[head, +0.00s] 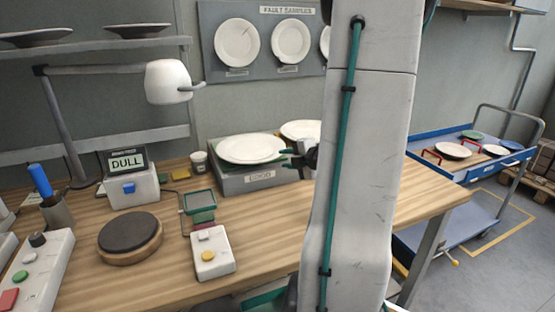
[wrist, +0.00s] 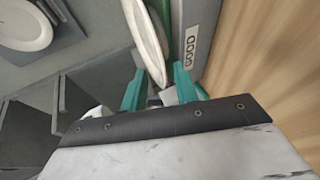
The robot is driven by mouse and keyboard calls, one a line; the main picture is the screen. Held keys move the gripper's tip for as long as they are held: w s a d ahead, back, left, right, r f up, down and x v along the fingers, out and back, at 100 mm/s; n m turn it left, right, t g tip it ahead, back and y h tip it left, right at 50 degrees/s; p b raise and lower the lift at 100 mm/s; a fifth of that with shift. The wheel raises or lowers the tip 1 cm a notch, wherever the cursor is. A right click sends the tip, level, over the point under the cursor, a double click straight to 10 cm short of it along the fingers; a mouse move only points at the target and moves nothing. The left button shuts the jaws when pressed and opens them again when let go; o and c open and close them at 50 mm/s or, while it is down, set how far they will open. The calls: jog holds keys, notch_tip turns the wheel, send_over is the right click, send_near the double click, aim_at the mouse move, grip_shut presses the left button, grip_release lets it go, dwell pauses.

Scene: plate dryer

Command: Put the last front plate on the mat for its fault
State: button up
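A white plate (head: 252,148) lies flat at the top of a grey box (head: 255,180) whose label seems to read GOOD. A second white plate (head: 301,130) is behind it to the right, partly hidden by my arm. My gripper (head: 291,158) is at the first plate's right edge, its teal fingers apart. In the wrist view a plate's rim (wrist: 150,40) reaches between the open fingers (wrist: 160,88); I cannot tell whether they touch it. The small display (head: 127,162) reads DULL. I cannot make out a fault mat on the bench.
A dark round disc (head: 130,232), a button box (head: 212,252) and a green-framed stand (head: 199,206) occupy the bench front. A lamp (head: 168,81) overhangs the back. A fault samples board (head: 262,72) hangs behind. A blue cart (head: 440,167) with plates (head: 453,150) stands right.

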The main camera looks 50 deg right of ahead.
jog(key=a+r+n+g+y, duration=0.3)
jog(key=a+n+y, duration=0.2)
jog(key=a+n, duration=0.85)
jog(key=a+r+n+g+y, duration=0.3)
jog(key=a+r+n+y, duration=0.1)
jog(key=a+n, duration=0.95)
jog(key=s+a+n+g+h, duration=0.1)
jog(key=s+a+n+g, duration=0.5)
jog(key=a+n, duration=0.75)
jog(key=s+d+n+h, duration=0.1)
jog(key=s+n, duration=0.3)
jog(key=n, duration=0.4)
jog(key=s+d+r+n+h, duration=0.1)
jog(key=s+n+h, duration=0.3)
jog(key=n, duration=0.4)
jog(key=shift+d+r, duration=0.15)
jog(key=shift+d, duration=0.1)
